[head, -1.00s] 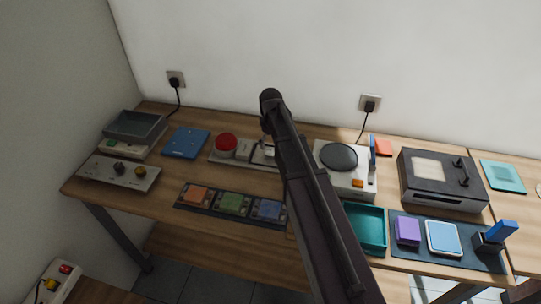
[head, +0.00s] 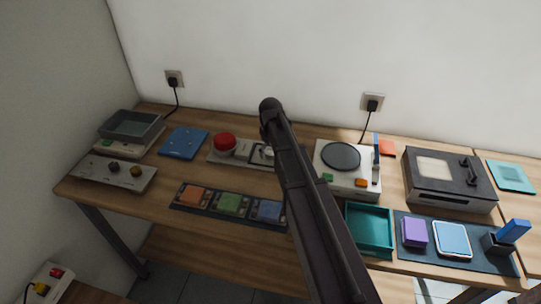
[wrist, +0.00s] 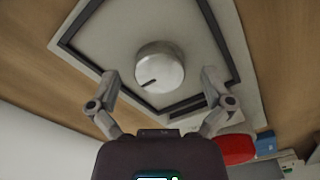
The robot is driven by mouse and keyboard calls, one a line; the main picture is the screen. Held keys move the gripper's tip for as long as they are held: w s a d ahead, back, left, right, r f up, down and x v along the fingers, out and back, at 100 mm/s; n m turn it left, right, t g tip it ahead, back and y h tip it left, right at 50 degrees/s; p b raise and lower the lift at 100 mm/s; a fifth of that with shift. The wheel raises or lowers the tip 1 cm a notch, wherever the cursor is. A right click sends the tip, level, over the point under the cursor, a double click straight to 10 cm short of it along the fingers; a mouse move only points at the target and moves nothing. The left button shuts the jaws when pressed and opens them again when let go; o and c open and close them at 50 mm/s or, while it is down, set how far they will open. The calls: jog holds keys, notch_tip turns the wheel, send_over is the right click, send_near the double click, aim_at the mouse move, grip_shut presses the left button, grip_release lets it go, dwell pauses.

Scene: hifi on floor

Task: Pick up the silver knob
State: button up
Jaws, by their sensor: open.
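The silver knob (wrist: 160,67) is a round metal dial with a dark pointer line, seen close up in the wrist view. It sits on a pale panel (wrist: 110,55) inside a dark square frame. My gripper (wrist: 158,92) is open, with one finger on each side of the picture just below the knob. The fingers appear apart from it. My gripper is hidden in the head view.
A red dome button (head: 224,141) stands left of the knob. A white device with a dark disc (head: 341,157) is on the right. A tile strip (head: 230,204) lies in front, and a teal tray (head: 369,254) is at front right. Bare wood (head: 150,205) shows at front left.

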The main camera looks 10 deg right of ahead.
aim_at(270, 152)
dwell(0.3)
jog(key=c, duration=1.1)
jog(key=shift+o, duration=0.2)
jog(key=shift+r, duration=0.15)
notch_tip(270, 152, up, 3)
jog(key=p, duration=0.3)
jog(key=shift+r+p, duration=0.2)
jog(key=shift+p, duration=0.15)
jog(key=s, duration=0.5)
jog(key=s+r+p, duration=0.1)
jog(key=s, duration=1)
jog(key=shift+r, duration=0.15)
